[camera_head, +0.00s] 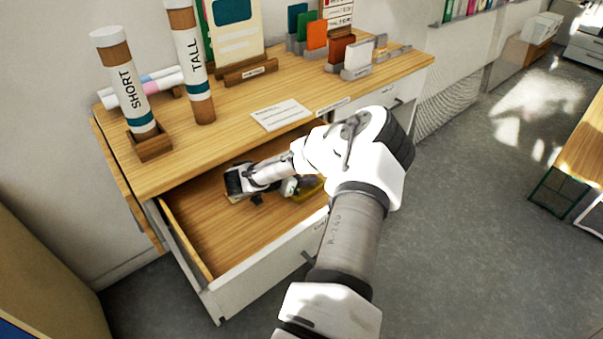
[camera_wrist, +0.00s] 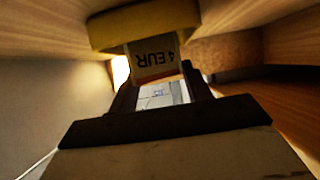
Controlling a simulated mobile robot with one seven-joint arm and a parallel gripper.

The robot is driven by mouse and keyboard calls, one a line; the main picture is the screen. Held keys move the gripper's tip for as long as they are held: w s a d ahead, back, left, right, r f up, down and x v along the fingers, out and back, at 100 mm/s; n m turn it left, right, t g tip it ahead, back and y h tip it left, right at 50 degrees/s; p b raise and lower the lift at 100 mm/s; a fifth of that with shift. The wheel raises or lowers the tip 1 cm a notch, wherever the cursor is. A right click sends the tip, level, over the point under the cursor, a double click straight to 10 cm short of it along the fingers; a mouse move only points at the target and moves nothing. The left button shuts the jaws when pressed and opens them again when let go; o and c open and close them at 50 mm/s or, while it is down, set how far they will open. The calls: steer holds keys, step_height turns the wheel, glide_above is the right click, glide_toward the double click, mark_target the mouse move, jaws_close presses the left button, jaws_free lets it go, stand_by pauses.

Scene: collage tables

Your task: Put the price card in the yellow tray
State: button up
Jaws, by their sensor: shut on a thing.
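The price card (camera_wrist: 155,55) is a small pale card with "4 EUR" printed on it, upside down in the wrist view. My gripper (camera_wrist: 158,82) is shut on it, with the dark fingers at its sides. The yellow tray (camera_wrist: 145,22) is right at the card's far end in the wrist view; I cannot tell whether the card is inside it or only against it. In the head view the yellow tray (camera_head: 310,189) shows partly inside the open drawer (camera_head: 215,225).
Wooden drawer walls close in around my gripper. On the tabletop above stand the SHORT tube (camera_head: 122,85) and TALL tube (camera_head: 190,60), a flat white card (camera_head: 281,114) and several coloured cards in holders. Open floor (camera_head: 450,230) lies to the right.

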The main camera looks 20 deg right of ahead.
steer(key=shift+f, duration=0.3)
steer(key=o, duration=0.9)
steer(key=shift+r, duration=0.15)
steer(key=shift+r, duration=0.15)
steer(key=b+v, duration=0.2)
steer(key=v, duration=1)
